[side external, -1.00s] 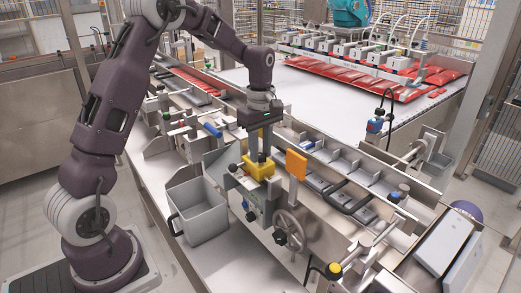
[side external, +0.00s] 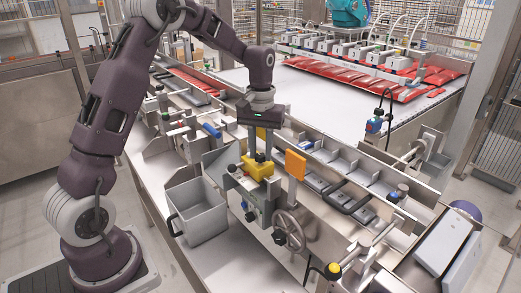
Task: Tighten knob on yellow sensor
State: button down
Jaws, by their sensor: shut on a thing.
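The yellow sensor (side external: 259,168) is a small yellow block on top of the grey machine unit in the middle of the side external view. My gripper (side external: 259,153) points straight down just above it, fingertips at its top. The gripper is shut on the knob there, which is small and mostly hidden by the fingers. A black round knob (side external: 233,168) sits to the left of the yellow block, apart from the fingers.
An orange plate (side external: 296,164) stands upright close to the right of my gripper. A handwheel (side external: 289,231) is below it. An open grey bin (side external: 197,218) stands to the left. Rails and dividers surround the unit; the white conveyor (side external: 300,95) behind is mostly clear.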

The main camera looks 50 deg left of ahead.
jog(key=m, duration=0.4)
jog(key=shift+r+m, duration=0.1)
jog(key=shift+m, duration=0.2)
jog(key=m, duration=0.4)
jog(key=shift+d+m, duration=0.1)
jog(key=shift+m, duration=0.2)
jog(key=m, duration=0.4)
jog(key=shift+d+m, duration=0.1)
jog(key=shift+m, duration=2.3)
jog(key=c, duration=1.1)
grip_release()
